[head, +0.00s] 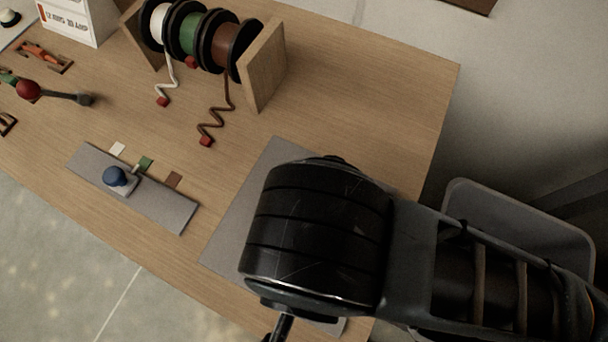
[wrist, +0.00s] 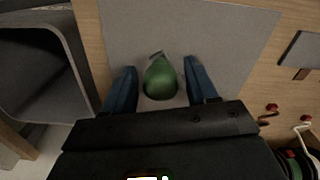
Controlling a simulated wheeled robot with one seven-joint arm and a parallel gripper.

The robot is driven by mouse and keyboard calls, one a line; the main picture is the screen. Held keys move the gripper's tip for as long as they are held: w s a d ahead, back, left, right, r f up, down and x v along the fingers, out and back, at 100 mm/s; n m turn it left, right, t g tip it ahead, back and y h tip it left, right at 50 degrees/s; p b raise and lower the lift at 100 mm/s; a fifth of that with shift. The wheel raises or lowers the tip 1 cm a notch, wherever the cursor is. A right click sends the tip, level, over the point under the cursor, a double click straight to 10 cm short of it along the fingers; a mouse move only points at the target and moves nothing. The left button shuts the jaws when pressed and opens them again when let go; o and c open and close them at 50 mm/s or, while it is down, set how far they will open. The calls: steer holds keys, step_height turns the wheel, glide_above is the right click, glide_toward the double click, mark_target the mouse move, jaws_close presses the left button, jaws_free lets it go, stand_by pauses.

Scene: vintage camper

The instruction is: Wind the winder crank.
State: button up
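A crank-like handle with a red ball knob (head: 28,89) and a dark arm lies at the far left of the wooden table in the head view; its mount is only partly in view. My gripper (wrist: 160,68) is open, far from that handle, over the grey mat (wrist: 235,30). Its two blue fingers stand either side of a green pear-shaped object (wrist: 160,80) with a short stem, with a gap on each side. My arm hides the gripper and the green object in the head view.
A wooden rack (head: 264,66) holds white, green and brown wire spools at the back. A grey plate with a blue knob (head: 115,177) lies near the front edge, beside colour tabs. A grey bin (head: 520,215) stands off the table's right side.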

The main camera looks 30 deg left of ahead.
steer(key=shift+r, duration=0.15)
steer(key=shift+r, duration=2.35)
